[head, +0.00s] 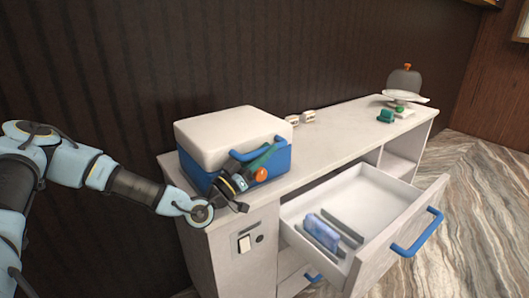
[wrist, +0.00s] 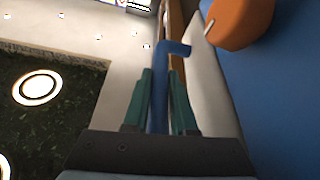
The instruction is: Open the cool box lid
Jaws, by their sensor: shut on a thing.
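The cool box (head: 201,176) stands on the left end of the counter, with a blue body and a thick white lid (head: 225,130). The lid lies flat on the body and looks closed. A blue bar handle (head: 240,155) runs along the lid's front; it also shows in the wrist view (wrist: 158,97). An orange knob (head: 260,174) sits on the front, large in the wrist view (wrist: 240,22). My gripper (head: 265,157) is at the front of the box, its green fingers shut on the handle, one each side in the wrist view (wrist: 158,85). My gripper hides part of the box front.
An open drawer (head: 310,202) with a blue handle (head: 417,232) sticks out right of my arm, holding a blue packet (head: 321,233). Small white blocks (head: 308,117), a green block (head: 385,116) and a scale (head: 405,97) stand on the counter (head: 340,135). A dark wall is behind.

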